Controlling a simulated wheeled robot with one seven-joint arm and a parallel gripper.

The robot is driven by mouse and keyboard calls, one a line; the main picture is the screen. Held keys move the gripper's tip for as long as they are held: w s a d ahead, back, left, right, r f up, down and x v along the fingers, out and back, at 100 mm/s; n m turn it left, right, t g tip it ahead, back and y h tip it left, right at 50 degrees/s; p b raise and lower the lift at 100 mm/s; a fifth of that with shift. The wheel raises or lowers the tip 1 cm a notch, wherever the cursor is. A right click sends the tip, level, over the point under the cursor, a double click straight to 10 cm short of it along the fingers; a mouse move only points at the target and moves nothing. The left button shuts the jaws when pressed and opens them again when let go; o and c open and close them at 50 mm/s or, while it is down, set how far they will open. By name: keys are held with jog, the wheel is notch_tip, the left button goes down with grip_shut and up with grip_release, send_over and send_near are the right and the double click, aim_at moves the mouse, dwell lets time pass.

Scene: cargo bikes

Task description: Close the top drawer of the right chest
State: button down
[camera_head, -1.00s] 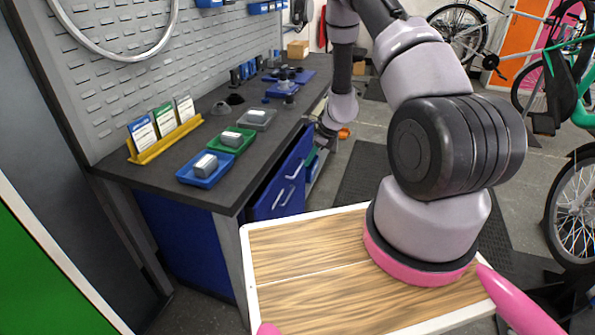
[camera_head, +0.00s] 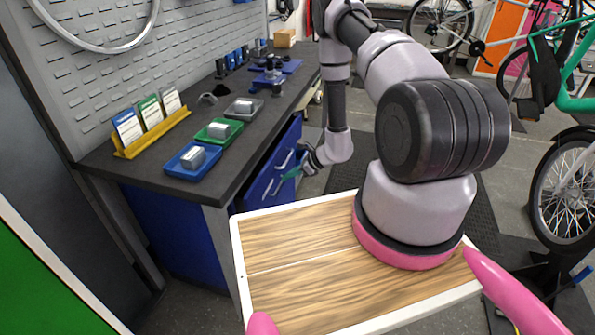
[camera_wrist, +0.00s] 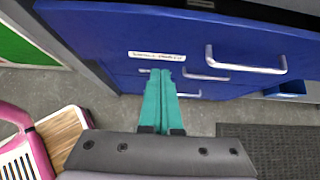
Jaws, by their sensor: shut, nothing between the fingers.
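The blue chest of drawers (camera_head: 262,186) stands under the bench, with silver bar handles on its front. In the wrist view, its upper blue front (camera_wrist: 90,35) fills the top of the picture, with a white label (camera_wrist: 157,56) and a handle (camera_wrist: 245,65). Further handles show below it. How far the top drawer stands out is hard to tell. My gripper (camera_head: 289,174) is in front of the chest, close to the handles in the head view. In the wrist view, its teal fingers (camera_wrist: 161,75) are together and empty, with tips just below the label; contact is unclear.
The dark worktop (camera_head: 245,150) overhangs the chest and carries blue, green and grey trays. A dark floor mat (camera_wrist: 285,150) lies right of the gripper. My wood-topped base is near the bench corner. Bikes stand at right; floor between is clear.

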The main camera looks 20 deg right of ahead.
aim_at(261, 172)
jog(key=w+a, duration=0.1)
jog(key=a+f, duration=0.1)
jog(key=w+a, duration=0.1)
jog(key=a, duration=0.1)
jog(key=shift+w+f, duration=0.15)
jog(key=shift+w, duration=0.2)
jog(key=shift+w+a, duration=0.15)
jog(key=shift+a, duration=0.15)
jog(key=shift+w+a, duration=0.5)
jog(key=shift+a, duration=0.25)
jog(key=shift+w+a, duration=0.5)
jog(key=shift+a, duration=0.25)
jog(key=shift+w+a, duration=0.5)
jog(key=shift+a, duration=0.35)
